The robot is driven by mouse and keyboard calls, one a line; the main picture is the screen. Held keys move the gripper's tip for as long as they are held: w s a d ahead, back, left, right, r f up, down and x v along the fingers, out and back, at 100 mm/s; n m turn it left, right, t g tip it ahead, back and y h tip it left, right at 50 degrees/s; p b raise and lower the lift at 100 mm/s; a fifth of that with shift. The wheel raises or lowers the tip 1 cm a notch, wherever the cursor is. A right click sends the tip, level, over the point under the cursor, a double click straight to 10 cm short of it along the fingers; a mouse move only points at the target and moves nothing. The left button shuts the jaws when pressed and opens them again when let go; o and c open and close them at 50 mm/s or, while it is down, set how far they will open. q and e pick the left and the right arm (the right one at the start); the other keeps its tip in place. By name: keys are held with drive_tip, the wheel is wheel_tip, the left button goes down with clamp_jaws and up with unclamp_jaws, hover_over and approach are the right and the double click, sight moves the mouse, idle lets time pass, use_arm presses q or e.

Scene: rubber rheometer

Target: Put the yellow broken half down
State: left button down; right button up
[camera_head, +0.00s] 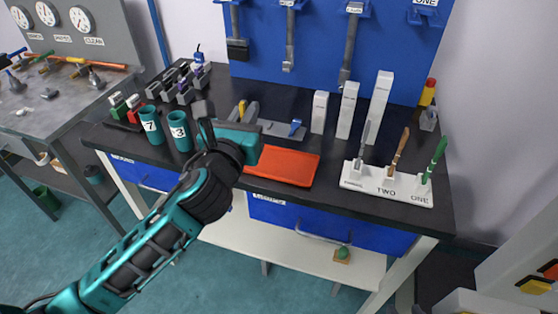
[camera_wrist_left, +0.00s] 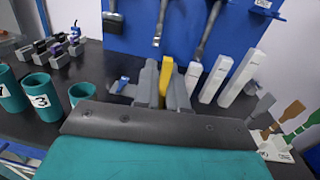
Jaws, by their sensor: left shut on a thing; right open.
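The yellow broken half (camera_head: 242,109) shows as a small yellow piece between the grey fingers of my left gripper (camera_head: 245,112). In the left wrist view the yellow half (camera_wrist_left: 166,80) is a narrow upright strip, with the gripper's grey fingers (camera_wrist_left: 164,88) on both sides. The gripper is shut on it, over the back part of the black bench. Its lower end is hidden, so I cannot tell whether it touches anything. My right gripper is in neither view.
An orange-red tray (camera_head: 283,166) lies at the bench front. A white stand (camera_head: 387,190) holds several handled tools at right. White blocks (camera_head: 348,110) stand behind. Teal cups (camera_head: 180,131) are at left. A grey plate (camera_head: 275,127) with a blue part (camera_head: 295,127) lies beside the gripper.

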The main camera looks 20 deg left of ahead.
use_arm(q)
drive_tip(key=w+r, duration=0.5)
drive_tip(key=b, duration=0.3)
hover_over(262, 164)
drive_tip(key=shift+y, duration=0.3)
wheel_tip(262, 164, down, 15)
drive_tip(key=shift+r, duration=0.1)
drive_tip(key=shift+f+b, duration=1.15)
drive_tip(key=shift+f, duration=1.2)
drive_tip(key=shift+f, duration=0.15)
drive_tip(key=c, duration=1.2)
unclamp_jaws()
